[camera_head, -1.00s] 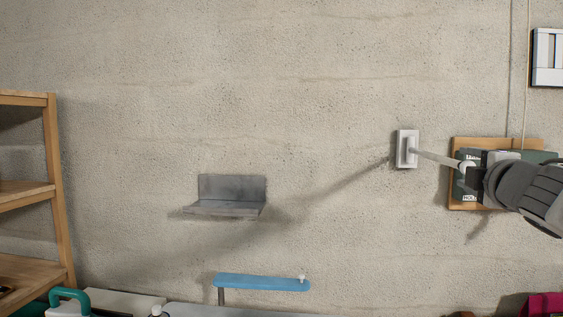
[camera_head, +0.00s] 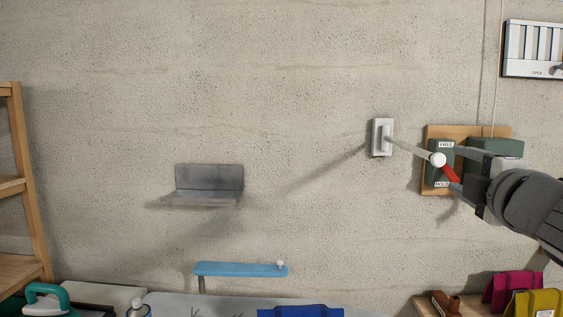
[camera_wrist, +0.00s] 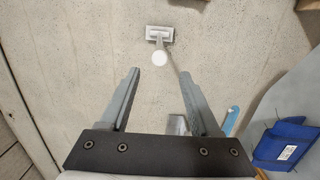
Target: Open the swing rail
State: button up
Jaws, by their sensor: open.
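The rod fixed to a pale wall plate (camera_head: 382,137) looks like the swing rail. It slants out from the wall to a white ball end (camera_head: 438,160). In the wrist view the plate (camera_wrist: 152,34) is at the top, and the ball (camera_wrist: 160,58) hides most of the rod. My gripper (camera_head: 454,168) is open and empty at the right in the head view. In the wrist view its fingertips (camera_wrist: 160,75) lie to either side below the ball, with no visible contact.
A wooden board (camera_head: 430,133) with a green unit labelled FREE and HOLD is behind my gripper; a red lever (camera_head: 451,174) shows there. A grey ledge (camera_head: 209,180) and a blue bar (camera_head: 240,270) with a white knob are left. Wooden shelves (camera_head: 36,200) stand far left.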

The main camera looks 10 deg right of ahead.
jog(key=p+v, duration=0.5)
jog(key=v, duration=0.3)
jog(key=shift+s+a, duration=0.1)
dwell(0.5)
jog(key=s+a+f+m+g+y, duration=0.1)
jog(key=a+f+m+g+y, duration=0.1)
jog(key=a+f+m+g, duration=0.3)
jog(key=s+a+f+m+g+y+p, duration=0.1)
jog(key=a+f+m+g, duration=0.5)
jog(key=a+f, duration=0.8)
jog(key=s+a+m+y, duration=0.1)
jog(key=m+y, duration=0.1)
jog(key=m, duration=0.1)
jog(key=shift+s+f+m+g, duration=0.15)
jog(key=shift+s+m+g, duration=0.1)
jog(key=shift+m+g, duration=0.05)
